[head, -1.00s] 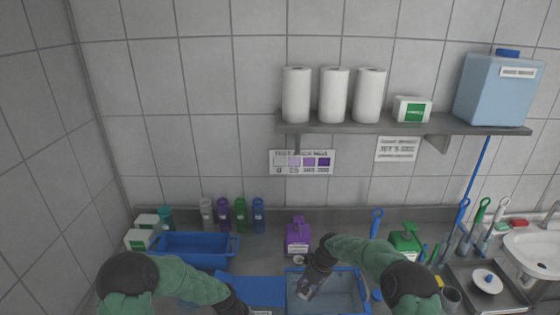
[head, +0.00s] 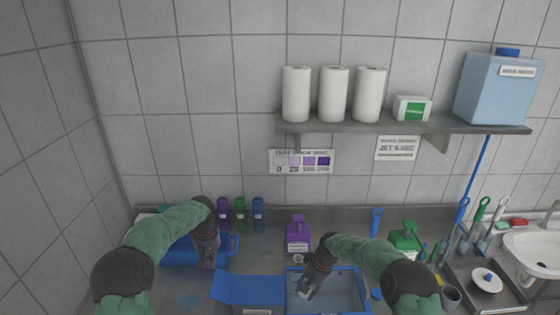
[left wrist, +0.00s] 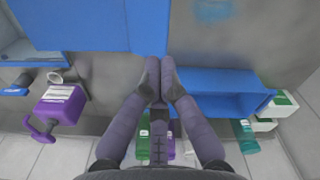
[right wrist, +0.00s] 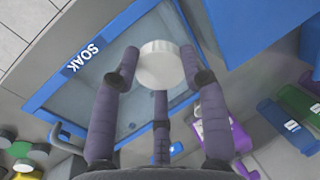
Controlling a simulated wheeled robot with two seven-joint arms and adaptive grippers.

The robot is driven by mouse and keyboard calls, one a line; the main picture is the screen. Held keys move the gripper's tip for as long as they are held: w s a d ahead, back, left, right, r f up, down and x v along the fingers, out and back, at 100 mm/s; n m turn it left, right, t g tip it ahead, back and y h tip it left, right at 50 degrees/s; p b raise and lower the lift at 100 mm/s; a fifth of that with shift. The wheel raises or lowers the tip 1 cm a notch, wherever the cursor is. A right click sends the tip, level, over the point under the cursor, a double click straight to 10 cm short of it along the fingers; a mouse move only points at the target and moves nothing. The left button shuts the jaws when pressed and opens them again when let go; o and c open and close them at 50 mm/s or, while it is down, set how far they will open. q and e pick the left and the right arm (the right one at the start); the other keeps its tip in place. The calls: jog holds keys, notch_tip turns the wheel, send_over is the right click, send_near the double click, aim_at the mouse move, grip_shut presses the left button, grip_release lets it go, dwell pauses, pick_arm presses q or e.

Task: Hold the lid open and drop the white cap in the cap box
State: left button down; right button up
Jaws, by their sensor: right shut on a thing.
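The white cap (right wrist: 162,65) is a round disc between the fingertips of my right gripper (right wrist: 160,68), which is shut on it. In the head view my right gripper (head: 308,288) is over the left part of the SOAK bin; its height above the bin is unclear. The cap box with its blue lid (head: 255,287) stands just left of that bin, a label on its front. I cannot tell how far its lid is raised. My left gripper (head: 207,262) is away from the lid, beside the blue tray. Its fingertips (left wrist: 160,74) are together with nothing between them.
The SOAK bin (head: 365,278) has a blue rim and clear liquid. A purple jug (head: 298,238) stands behind it. The blue tray (head: 180,258) is at the left, with several bottles (head: 240,212) behind. A green pump bottle (head: 405,240) and a sink (head: 535,250) are at the right.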

aim_at(215, 282)
pick_arm(q)
jog(key=shift+f, duration=3.15)
jog(key=shift+f, duration=3.4)
pick_arm(e)
jog(key=shift+a, duration=0.15)
jog(key=shift+a+f, duration=0.2)
jog(key=shift+a, duration=1.6)
jog(key=shift+a+f, duration=0.15)
jog(key=shift+a, duration=1.6)
jog(key=shift+a+f, duration=0.2)
jog(key=shift+a, duration=1.6)
